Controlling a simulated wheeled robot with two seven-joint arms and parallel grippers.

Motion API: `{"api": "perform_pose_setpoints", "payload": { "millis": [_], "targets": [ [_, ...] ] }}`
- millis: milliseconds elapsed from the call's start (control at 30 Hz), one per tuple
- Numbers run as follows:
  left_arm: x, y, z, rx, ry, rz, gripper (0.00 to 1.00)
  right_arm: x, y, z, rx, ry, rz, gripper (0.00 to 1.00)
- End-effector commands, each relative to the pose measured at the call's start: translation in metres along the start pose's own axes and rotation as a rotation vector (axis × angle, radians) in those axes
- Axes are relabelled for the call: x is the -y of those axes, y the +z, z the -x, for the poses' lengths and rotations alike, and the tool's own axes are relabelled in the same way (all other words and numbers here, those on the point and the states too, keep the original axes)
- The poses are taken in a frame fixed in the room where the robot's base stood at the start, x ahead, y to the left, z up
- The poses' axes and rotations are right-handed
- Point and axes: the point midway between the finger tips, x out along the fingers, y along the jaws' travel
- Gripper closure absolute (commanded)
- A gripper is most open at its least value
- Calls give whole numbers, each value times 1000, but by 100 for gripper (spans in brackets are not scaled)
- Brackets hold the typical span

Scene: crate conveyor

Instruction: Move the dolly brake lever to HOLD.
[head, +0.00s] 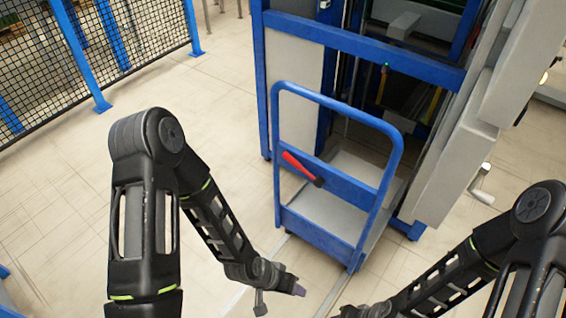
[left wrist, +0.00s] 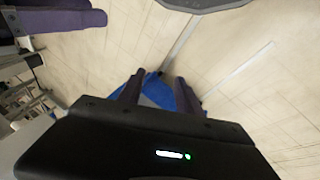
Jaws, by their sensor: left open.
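The dolly (head: 350,190) stands right of centre in the head view, with a blue tube handle and a grey deck. Its brake lever has a red grip (head: 302,168) that slants up to the left from a dark pivot on the handle's crossbar. Any HOLD marking is too small to see. My left gripper (head: 291,287) is low in the head view, below and apart from the lever. In the left wrist view its two fingers (left wrist: 160,92) are apart, with a blue part beyond them and nothing gripped. Dark purple finger-like parts, probably my right gripper (left wrist: 75,20), show at upper left there.
A blue-framed machine (head: 365,45) with grey panels stands behind the dolly. A mesh fence (head: 90,45) with blue posts is at the upper left. The tiled floor (head: 225,110) left of the dolly is clear.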

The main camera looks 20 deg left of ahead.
Motion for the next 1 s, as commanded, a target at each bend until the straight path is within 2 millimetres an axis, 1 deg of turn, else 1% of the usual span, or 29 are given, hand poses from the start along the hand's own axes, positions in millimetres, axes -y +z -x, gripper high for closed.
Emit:
{"api": "perform_pose_setpoints", "payload": {
  "millis": [33,67,100,167,200,267,300,367,400,500,600,633,700,767,1000],
  "targets": [
    [16,-32,-19,-89,4,-117,59,-10,0,-26,0,0,-1,55],
    [22,-53,-22,-147,5,-206,59,-14,0,-36,0,1,-1,55],
    [31,-84,-25,-230,-4,-342,59,-20,0,-50,0,1,-1,55],
    [47,-134,-22,-364,-41,-573,59,-28,0,-72,0,1,-2,55],
    [58,-167,-15,-454,-83,-741,59,-35,0,-87,-1,1,-2,55],
    [74,-211,1,-578,-175,-1007,59,-44,0,-110,-1,2,-2,55],
    [83,-237,15,-649,-252,-1188,59,-50,0,-125,-1,2,-3,55],
    [96,-267,39,-728,-382,-1451,59,-57,0,-145,-2,2,-3,55],
    [102,-282,55,-763,-470,-1615,59,-62,0,-156,-2,2,-3,55],
    [116,-303,89,-792,-674,-1961,59,-71,0,-178,-3,3,-4,55],
    [121,-311,112,-779,-811,-2190,59,-75,0,-189,-3,3,-4,55],
    [122,-312,116,-773,-838,-2236,59,-76,0,-191,-3,3,-4,55],
    [123,-314,123,-763,-874,-2299,59,-76,0,-192,-3,3,-4,55],
    [123,-314,126,-759,-885,-2321,59,-76,0,-191,-3,3,-4,55],
    [122,-314,126,-759,-881,-2319,59,-75,0,-189,-4,3,-4,55]
  ]
}}
